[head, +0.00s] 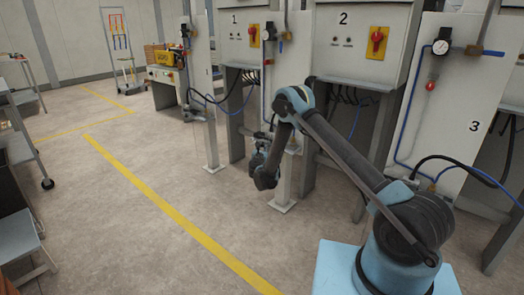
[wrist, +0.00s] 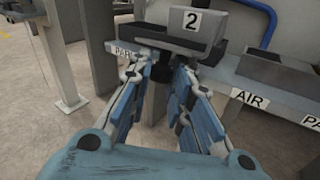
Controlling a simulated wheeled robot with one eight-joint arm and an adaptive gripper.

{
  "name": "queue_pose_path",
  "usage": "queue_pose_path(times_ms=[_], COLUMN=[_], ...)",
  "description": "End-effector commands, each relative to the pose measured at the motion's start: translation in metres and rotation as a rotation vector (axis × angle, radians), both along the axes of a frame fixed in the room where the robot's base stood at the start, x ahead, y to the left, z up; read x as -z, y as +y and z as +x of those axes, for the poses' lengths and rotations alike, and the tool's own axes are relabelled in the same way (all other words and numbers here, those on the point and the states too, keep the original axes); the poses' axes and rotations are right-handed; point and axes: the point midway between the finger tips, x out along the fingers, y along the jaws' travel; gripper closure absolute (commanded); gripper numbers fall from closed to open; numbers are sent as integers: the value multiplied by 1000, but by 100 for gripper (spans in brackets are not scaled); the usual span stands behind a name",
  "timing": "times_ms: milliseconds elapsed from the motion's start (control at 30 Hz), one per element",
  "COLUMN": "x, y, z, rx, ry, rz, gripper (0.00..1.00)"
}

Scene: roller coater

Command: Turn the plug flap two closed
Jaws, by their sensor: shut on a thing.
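The plug flap two (wrist: 150,36) is a grey, box-like piece at the top middle of the wrist view, beside a white label with a black 2 (wrist: 191,20). It juts out from the grey rail. My gripper (wrist: 160,70) is just below its front edge, with the blue-padded fingers reaching up from either side. The fingertips are closed in at the flap's lower edge, with a dark part between them. The exact contact is partly hidden. In the head view my arm hides most of this area, and the flap cannot be made out.
In the wrist view the rail labelled AIR (wrist: 250,98) runs to the right, with another dark-topped grey piece (wrist: 275,69) and a blue hose (wrist: 265,20) above. A grey post (wrist: 60,60) stands left. In the head view, open floor (head: 110,210) lies left of the cabinets.

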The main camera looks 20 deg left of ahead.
Motion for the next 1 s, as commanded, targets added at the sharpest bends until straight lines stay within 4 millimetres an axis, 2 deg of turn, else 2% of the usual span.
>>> queue_pose_path(times_ms=[267,1000], x=[-9,-41], y=[-1,-8], z=[1,13], rx=[2,6], ry=[125,722], rz=[53,301], gripper=[100,100])
